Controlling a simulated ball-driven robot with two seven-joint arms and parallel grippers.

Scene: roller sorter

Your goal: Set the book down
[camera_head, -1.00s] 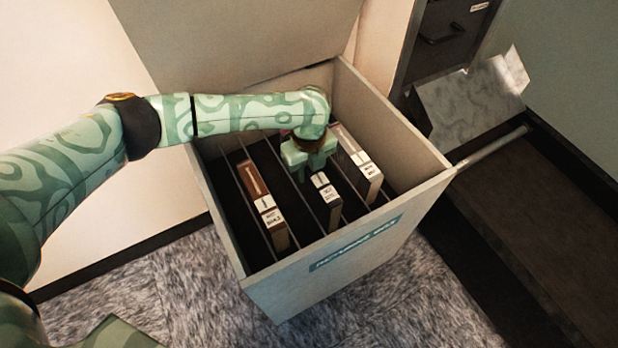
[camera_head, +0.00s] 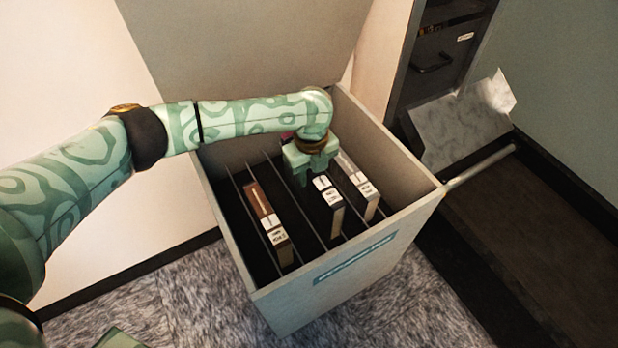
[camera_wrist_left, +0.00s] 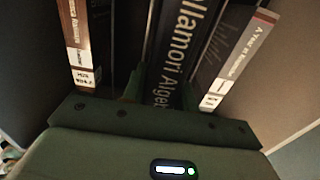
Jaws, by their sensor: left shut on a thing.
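My left gripper (camera_head: 312,163) reaches down into the open grey bin and is shut on a dark book. The held book (camera_head: 329,192) stands upright between thin dividers in the middle of the bin, with white labels on its spine. In the left wrist view the book (camera_wrist_left: 180,50) shows large pale lettering between my fingers (camera_wrist_left: 162,92). Its lower edge is hidden, so I cannot tell whether it touches the bin floor. My right gripper is not in view.
The bin (camera_head: 224,225) has a label on its front. A brown book (camera_head: 262,208) stands left of the held one, and a grey-spined book (camera_head: 357,182) stands right. A sloped pale panel (camera_head: 465,122) and a rail (camera_head: 485,165) lie beyond the bin's right side.

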